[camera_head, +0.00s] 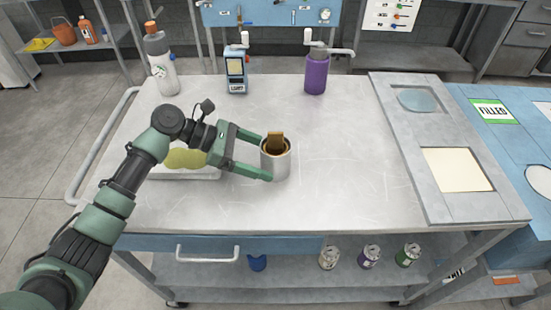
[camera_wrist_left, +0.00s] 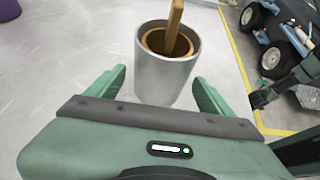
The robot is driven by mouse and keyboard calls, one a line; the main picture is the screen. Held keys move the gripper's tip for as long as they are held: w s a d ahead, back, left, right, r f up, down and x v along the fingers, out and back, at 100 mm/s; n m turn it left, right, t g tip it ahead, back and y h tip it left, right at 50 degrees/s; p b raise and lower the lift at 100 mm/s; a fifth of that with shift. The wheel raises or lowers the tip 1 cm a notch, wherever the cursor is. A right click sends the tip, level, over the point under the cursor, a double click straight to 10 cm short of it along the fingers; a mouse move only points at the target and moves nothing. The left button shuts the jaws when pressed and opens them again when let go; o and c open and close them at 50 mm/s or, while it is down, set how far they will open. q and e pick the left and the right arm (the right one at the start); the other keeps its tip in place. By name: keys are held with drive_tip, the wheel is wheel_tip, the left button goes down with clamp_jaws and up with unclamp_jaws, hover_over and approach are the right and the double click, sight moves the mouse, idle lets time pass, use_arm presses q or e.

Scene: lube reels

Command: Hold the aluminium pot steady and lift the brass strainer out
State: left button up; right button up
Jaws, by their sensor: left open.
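The aluminium pot (camera_head: 275,166) stands upright on the grey work table. The brass strainer (camera_head: 276,141) sits inside it, its flat handle rising above the rim. My left gripper (camera_head: 265,155) is open, its two green fingers reaching in from the left toward the pot, one on its far side and one on its near side. In the left wrist view the pot (camera_wrist_left: 165,80) stands ahead, between the line of the open fingers, with visible gaps on both sides. The strainer (camera_wrist_left: 174,28) shows there too, its lower part hidden in the pot. My right gripper is not in view.
A tray (camera_head: 185,174) with a yellow-green item lies under my left arm. A grey bottle (camera_head: 160,65), a blue can (camera_head: 236,75) and a purple bottle (camera_head: 316,75) stand at the back. A raised panel (camera_head: 415,135) lies right. The table right of the pot is clear.

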use_arm(q)
drive_tip(key=shift+p+x, duration=0.3)
drive_tip(key=shift+x, duration=0.95)
drive_tip(key=shift+d+r, duration=0.1)
drive_tip(key=shift+r, duration=0.05)
drive_tip(key=c, duration=0.9)
